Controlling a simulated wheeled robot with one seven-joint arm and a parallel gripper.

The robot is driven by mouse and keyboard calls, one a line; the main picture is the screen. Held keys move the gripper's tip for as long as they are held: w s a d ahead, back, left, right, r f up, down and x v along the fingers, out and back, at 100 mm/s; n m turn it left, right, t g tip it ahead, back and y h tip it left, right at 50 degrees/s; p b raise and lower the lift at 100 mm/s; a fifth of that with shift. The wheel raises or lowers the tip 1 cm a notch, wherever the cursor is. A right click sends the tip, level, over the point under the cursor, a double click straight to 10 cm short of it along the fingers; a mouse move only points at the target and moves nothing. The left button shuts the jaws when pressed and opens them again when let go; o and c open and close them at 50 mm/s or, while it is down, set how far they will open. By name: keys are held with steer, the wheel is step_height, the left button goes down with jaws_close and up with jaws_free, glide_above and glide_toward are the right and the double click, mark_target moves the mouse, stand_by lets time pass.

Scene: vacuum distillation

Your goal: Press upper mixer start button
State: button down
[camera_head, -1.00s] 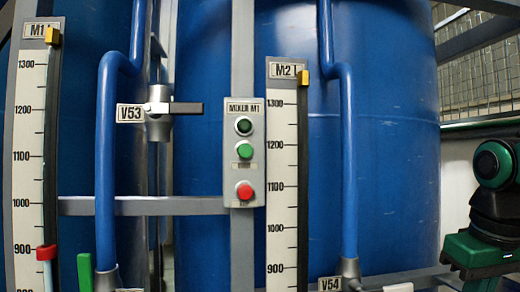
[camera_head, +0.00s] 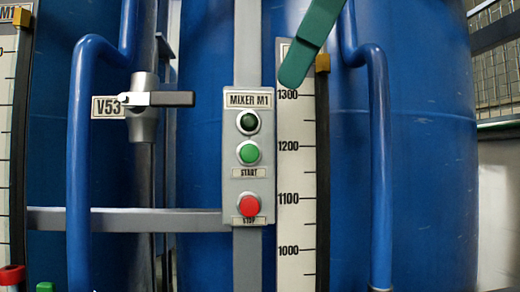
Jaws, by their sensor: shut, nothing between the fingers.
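The grey MIXER M1 control box (camera_head: 230,158) is mounted on a vertical grey post near the middle. It has a dark green lamp (camera_head: 248,122) at the top, a bright green button (camera_head: 249,153) labelled START below it, and a red button (camera_head: 249,206) labelled STOP at the bottom.
Blue tanks (camera_head: 425,160) fill the background. A white level scale (camera_head: 296,200) stands just right of the box. Blue pipes run left (camera_head: 80,170) and right (camera_head: 381,170). A grey crossbar (camera_head: 130,221) runs left of the box.

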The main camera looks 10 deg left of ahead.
mark_target(249, 154)
steer(key=shift+w+f, duration=0.1)
steer(key=shift+w, duration=0.05)
steer(key=shift+w+a+f, duration=0.9)
steer(key=shift+w+f, duration=0.35)
steer(key=shift+f, duration=0.05)
steer(key=shift+w+a+f, duration=0.95)
steer(key=shift+w+f, duration=0.3)
steer(key=shift+f, duration=0.1)
steer(key=shift+w+a+f, duration=0.9)
steer(key=shift+w+f, duration=0.35)
steer(key=shift+f, duration=0.05)
